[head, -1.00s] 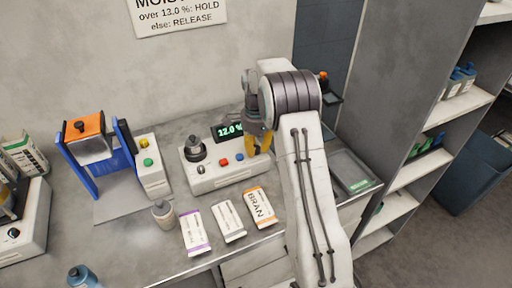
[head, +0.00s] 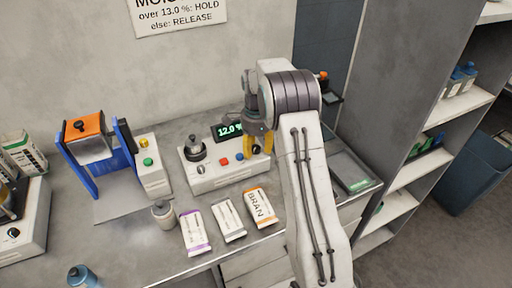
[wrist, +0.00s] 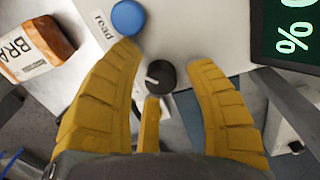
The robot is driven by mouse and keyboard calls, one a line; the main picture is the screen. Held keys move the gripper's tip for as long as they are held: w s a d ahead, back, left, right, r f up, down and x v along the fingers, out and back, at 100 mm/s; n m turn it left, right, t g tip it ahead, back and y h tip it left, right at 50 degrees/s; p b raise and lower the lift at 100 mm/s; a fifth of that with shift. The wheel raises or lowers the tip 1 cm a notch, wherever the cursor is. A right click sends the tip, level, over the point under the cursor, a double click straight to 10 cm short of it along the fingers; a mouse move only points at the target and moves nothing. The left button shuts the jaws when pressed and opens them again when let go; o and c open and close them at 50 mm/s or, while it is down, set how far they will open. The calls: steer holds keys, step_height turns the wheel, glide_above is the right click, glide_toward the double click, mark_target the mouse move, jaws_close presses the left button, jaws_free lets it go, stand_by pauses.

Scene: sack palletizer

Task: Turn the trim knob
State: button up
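The moisture meter (head: 218,178) is a white box on the bench with a dark display (head: 228,131) reading 12.0 %. A black knob with a white pointer line (wrist: 160,76) shows in the wrist view, beside the blue button (wrist: 128,17) and its "read" label. My gripper (wrist: 166,57) is open, its yellow fingers on either side of this knob with visible gaps. In the head view my gripper (head: 260,140) is over the meter's right end and mostly hides that knob. I cannot tell how deep the fingertips reach.
Sample packets, including an orange BRAN packet (head: 259,207), lie in front. A blue-framed device (head: 90,165) stands left. A shelf unit (head: 455,105) is at right.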

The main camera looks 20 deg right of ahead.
mark_target(256, 147)
steer(key=shift+o, duration=0.4)
steer(key=shift+r, duration=0.15)
step_height(256, 147, up, 12)
stand_by(0.4)
stand_by(0.5)
